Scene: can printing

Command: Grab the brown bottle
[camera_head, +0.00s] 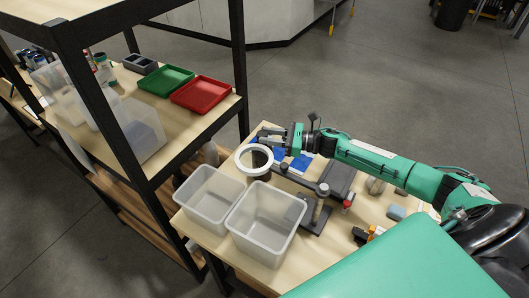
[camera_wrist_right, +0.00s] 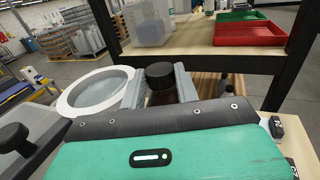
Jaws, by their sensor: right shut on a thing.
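My right gripper (camera_head: 268,133) reaches over the far end of the work table, just behind the white ring (camera_head: 254,160). In the right wrist view, my right gripper (camera_wrist_right: 158,86) has its two grey fingers on either side of a dark round cap (camera_wrist_right: 160,74), and it is shut on this thing. The head view does not show the bottle clearly. My left gripper is not in view.
The white ring also shows in the wrist view (camera_wrist_right: 66,107), left of the fingers. Two clear bins (camera_head: 243,235) stand at the table's front left. A dark press fixture (camera_head: 322,190) stands mid-table. A shelf with green (camera_head: 166,80) and red trays (camera_head: 201,94) stands at left.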

